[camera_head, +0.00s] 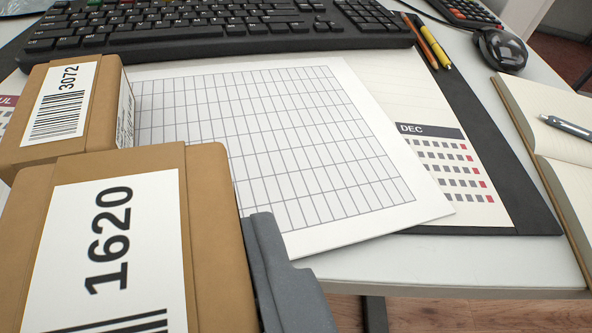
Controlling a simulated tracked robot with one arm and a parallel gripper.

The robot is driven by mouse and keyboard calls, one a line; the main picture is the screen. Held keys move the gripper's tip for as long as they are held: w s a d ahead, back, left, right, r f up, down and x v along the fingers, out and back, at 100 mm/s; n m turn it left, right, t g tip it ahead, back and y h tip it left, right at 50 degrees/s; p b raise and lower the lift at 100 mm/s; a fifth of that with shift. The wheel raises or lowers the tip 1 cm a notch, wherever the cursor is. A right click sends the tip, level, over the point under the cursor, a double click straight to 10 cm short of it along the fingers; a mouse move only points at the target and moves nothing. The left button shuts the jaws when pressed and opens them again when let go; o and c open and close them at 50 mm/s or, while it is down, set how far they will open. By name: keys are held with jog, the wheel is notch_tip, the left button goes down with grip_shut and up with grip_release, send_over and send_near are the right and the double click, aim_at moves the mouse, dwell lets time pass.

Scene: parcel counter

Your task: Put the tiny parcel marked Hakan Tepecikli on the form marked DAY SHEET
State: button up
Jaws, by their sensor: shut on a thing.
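A brown parcel with a white label reading 1620 (212,215) fills the lower left, close to the camera. One grey finger of my gripper (272,268) shows along its right side; the other finger is out of view. My gripper is shut on this parcel. No name is readable on it. A white gridded form (275,145) lies on the desk beyond, partly hidden by the parcels; no title shows on it. A second brown parcel labelled 3072 (110,98) stands at the left, over the form's left side in the picture; the name on its side label is not readable.
A black keyboard (215,42) lies behind the form. An open notebook (560,115) and a mouse (500,50) are farther right. The form's middle is clear.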

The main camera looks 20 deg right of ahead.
jog(key=s+d+y+b, duration=0.1)
jog(key=s+d+b, duration=0.1)
jog(key=s+d, duration=0.2)
jog(key=shift+s+r+n, duration=0.2)
jog(key=shift+s+n, duration=0.1)
jog(key=shift+n, duration=0.1)
jog(key=shift+d, duration=0.1)
jog(key=shift+d, duration=0.1)
jog(key=p, duration=0.3)
send_over(296, 165)
jog(key=shift+f, duration=0.8)
jog(key=shift+f+b, duration=0.9)
jog(key=shift+f, duration=0.95)
jog(key=shift+r, duration=0.1)
